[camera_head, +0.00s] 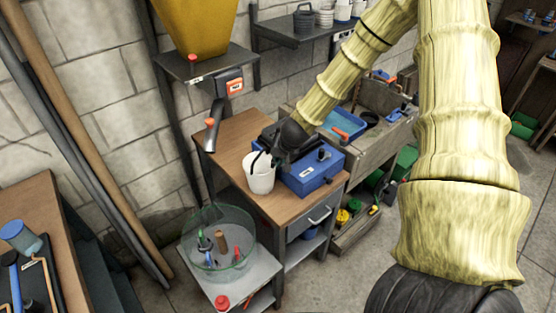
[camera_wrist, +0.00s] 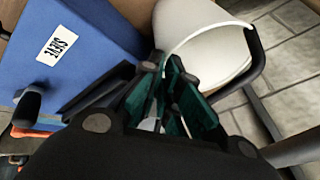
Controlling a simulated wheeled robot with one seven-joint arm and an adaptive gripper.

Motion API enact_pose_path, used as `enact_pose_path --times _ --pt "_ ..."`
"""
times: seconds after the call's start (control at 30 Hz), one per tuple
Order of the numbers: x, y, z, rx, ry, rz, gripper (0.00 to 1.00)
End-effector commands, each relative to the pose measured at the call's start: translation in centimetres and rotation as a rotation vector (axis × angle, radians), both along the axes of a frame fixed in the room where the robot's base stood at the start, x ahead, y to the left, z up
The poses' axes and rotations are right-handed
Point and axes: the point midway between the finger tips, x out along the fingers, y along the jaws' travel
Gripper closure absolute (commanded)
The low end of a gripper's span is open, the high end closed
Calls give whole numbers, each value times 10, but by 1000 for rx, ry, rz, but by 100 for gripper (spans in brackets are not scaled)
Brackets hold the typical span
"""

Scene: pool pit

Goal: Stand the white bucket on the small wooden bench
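The white bucket (camera_head: 260,178) is upright at the front left of a wooden-topped drawer table (camera_head: 225,148), beside a blue box. I cannot tell whether its base touches the top. My gripper (camera_head: 271,158) is at its rim. In the wrist view, the green-padded fingers (camera_wrist: 167,72) are close together at the near edge of the bucket (camera_wrist: 215,50) and look shut on its rim, though the contact is partly hidden. A thin pale handle arcs over the bucket. A wooden bench (camera_head: 50,205) stands at the lower left; I cannot tell whether it is the small one.
The blue box (camera_head: 312,172) is right against my gripper and bears a label in the wrist view (camera_wrist: 75,50). A glass bowl (camera_head: 218,245) with small tools stands on a low grey stand in front. A yellow hopper (camera_head: 195,25) hangs behind. Long poles lean at the left.

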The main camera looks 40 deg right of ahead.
Motion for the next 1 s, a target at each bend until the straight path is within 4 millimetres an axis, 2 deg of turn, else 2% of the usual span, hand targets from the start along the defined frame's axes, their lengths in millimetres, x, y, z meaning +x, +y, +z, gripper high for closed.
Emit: enact_pose_path --times 0.03,0.13,0.57,1.0 --pt "0 0 -1 0 0 0 90" --pt "0 0 -1 0 0 0 73" --pt "-1 0 4 0 0 1 73" --pt "-20 3 41 -1 -1 2 73"
